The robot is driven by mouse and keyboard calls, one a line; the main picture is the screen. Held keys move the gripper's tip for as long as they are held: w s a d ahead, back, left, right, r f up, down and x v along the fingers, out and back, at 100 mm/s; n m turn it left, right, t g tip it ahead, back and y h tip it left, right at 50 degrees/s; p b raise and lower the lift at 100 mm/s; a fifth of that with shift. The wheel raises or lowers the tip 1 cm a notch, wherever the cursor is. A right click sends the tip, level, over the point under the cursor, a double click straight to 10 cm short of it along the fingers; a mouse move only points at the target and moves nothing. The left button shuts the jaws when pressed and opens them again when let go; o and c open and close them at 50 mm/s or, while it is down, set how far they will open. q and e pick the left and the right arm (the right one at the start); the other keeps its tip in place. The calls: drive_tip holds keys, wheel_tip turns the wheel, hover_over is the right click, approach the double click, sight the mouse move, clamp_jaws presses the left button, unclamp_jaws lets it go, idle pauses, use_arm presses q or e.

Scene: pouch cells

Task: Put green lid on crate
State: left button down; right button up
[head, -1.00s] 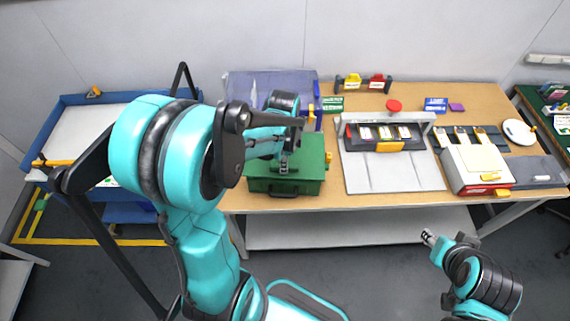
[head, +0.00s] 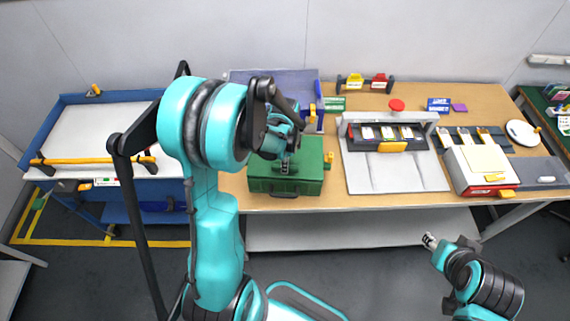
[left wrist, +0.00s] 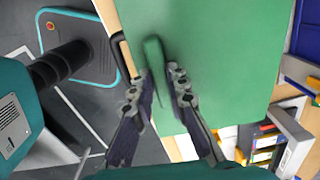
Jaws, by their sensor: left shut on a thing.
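The green lid (head: 312,152) lies over the green crate (head: 286,187) near the front left of the wooden table, roughly level and in line with it. Whether it is fully seated I cannot tell. My left gripper (head: 284,166) is over the lid's middle; my arm hides part of the lid. In the left wrist view the lid (left wrist: 225,50) fills the centre, and its raised bar handle (left wrist: 154,60) stands between the fingers of my left gripper (left wrist: 159,80), which is shut on it. My right gripper (head: 429,241) is low, in front of the table, far from the crate.
A blue bin (head: 310,87) stands behind the crate. A grey fixture (head: 395,175) with a red button is to the right, then a white and red device (head: 480,168). A blue-edged bench (head: 80,125) stands at the left. A narrow strip of table separates crate and fixture.

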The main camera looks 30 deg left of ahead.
use_arm(q)
drive_tip(key=shift+f+b, duration=0.45)
drive_tip(key=shift+f, duration=0.1)
drive_tip(key=c, duration=1.5)
unclamp_jaws()
drive_tip(key=shift+r+p, duration=0.5)
drive_tip(key=shift+p, duration=0.05)
wheel_tip(320, 180, up, 11)
drive_tip(key=p, duration=0.3)
drive_tip(key=s+d+r+n+t, duration=0.2)
drive_tip(key=s+d+n, duration=0.1)
drive_tip(key=n, duration=0.1)
drive_tip(key=s+d+r+n+t, duration=0.2)
drive_tip(key=s+d+r+n, duration=0.1)
drive_tip(key=s+d+n, duration=0.1)
drive_tip(key=s+d+r+n+t, duration=0.3)
drive_tip(key=s+n, duration=0.1)
drive_tip(key=shift+d+r+n, duration=0.15)
drive_tip(key=shift+d+n, duration=0.15)
drive_tip(key=shift+n, duration=0.1)
